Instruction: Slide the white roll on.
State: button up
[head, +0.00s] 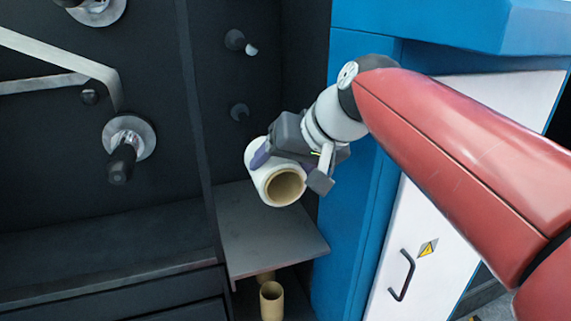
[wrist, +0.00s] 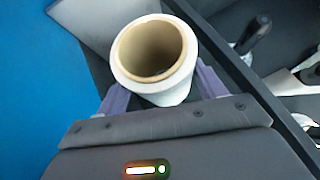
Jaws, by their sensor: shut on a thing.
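The white roll (head: 265,176) is a short cylinder with a tan hollow core. My gripper (head: 285,165) is shut on it and holds it above a grey shelf (head: 270,240). In the head view the roll is tilted, with its open core end facing down toward the camera. In the wrist view the white roll (wrist: 153,60) sits between the purple fingers of my gripper (wrist: 160,100), its core open toward the camera. On the dark machine panel, a spindle with a round flange (head: 125,145) carries no roll.
A tan tube (head: 271,298) stands below the shelf. A blue cabinet wall (head: 355,180) and a white door (head: 420,240) with a handle stand at the right. A light web strip (head: 60,62) crosses the upper left. A dark upright edge (head: 195,120) divides the panel.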

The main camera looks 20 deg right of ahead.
aim_at(255, 128)
jog(key=shift+w+r+p, duration=0.1)
jog(key=shift+w+p, duration=2.1)
jog(key=shift+w, duration=9.1)
jog(key=o, duration=1.2)
jog(key=shift+o, duration=0.2)
